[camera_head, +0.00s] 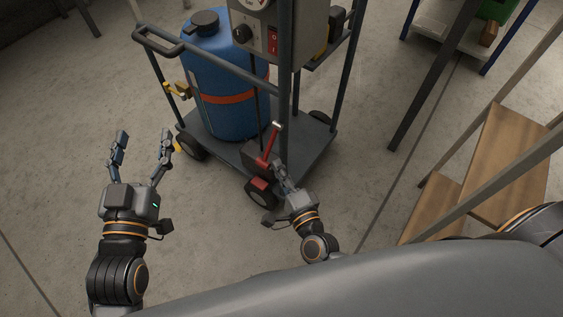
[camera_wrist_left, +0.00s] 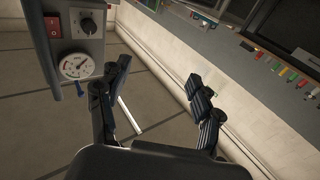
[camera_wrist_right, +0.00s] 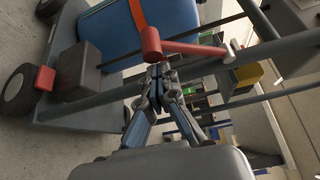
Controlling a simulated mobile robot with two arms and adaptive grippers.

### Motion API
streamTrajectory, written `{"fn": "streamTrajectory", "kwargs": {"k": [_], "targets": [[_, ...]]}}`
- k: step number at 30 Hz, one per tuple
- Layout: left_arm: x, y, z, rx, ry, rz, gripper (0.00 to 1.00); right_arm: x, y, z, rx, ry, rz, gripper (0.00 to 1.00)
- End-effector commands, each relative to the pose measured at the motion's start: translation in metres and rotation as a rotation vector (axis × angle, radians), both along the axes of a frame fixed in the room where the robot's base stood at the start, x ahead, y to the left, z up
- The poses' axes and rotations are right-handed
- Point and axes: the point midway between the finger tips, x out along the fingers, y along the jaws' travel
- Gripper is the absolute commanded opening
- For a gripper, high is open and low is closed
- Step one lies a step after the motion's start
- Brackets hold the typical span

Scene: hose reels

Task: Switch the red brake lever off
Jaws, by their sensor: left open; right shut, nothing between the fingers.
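The red brake lever (camera_head: 271,143) stands at the near lower corner of the cart, tilted up, with a pale tip. In the right wrist view the lever (camera_wrist_right: 190,48) runs from a round red hub to the right, just beyond the fingers. My right gripper (camera_head: 281,176) is shut and empty, close to the lever's lower part; I cannot tell whether it touches. It also shows in the right wrist view (camera_wrist_right: 161,84). My left gripper (camera_head: 143,140) is open and empty over the floor, left of the cart. It also shows in the left wrist view (camera_wrist_left: 158,85).
The cart's deck (camera_head: 302,141) carries a blue tank (camera_head: 225,113). A control box (camera_head: 265,30) with a red switch and dial is mounted above. A wooden-stepped stair (camera_head: 507,150) stands to the right. The floor around my left gripper is clear.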

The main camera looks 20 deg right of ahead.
Motion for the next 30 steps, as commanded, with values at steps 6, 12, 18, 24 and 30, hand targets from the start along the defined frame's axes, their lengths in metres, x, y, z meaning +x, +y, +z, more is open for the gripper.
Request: {"fn": "streamTrajectory", "kwargs": {"k": [6, 12, 18, 24, 30], "targets": [[-0.014, 0.014, -0.065, 0.096, 0.377, 0.024, 0.66, -0.004, 0.006, 0.008, 0.052, 0.042, 0.003, 0.00], [-0.054, 0.033, -0.119, 0.176, 0.724, 0.048, 0.66, -0.007, 0.010, 0.012, 0.099, 0.080, 0.002, 0.00], [-0.114, 0.054, -0.157, 0.249, 1.066, 0.070, 0.66, -0.010, 0.014, 0.016, 0.148, 0.116, 0.002, 0.00], [-0.170, 0.071, -0.167, 0.301, 1.328, 0.086, 0.66, -0.013, 0.017, 0.020, 0.196, 0.154, 0.002, 0.00], [-0.168, 0.070, -0.152, 0.299, 1.320, 0.085, 0.66, -0.015, 0.020, 0.025, 0.246, 0.192, 0.002, 0.00]]}}
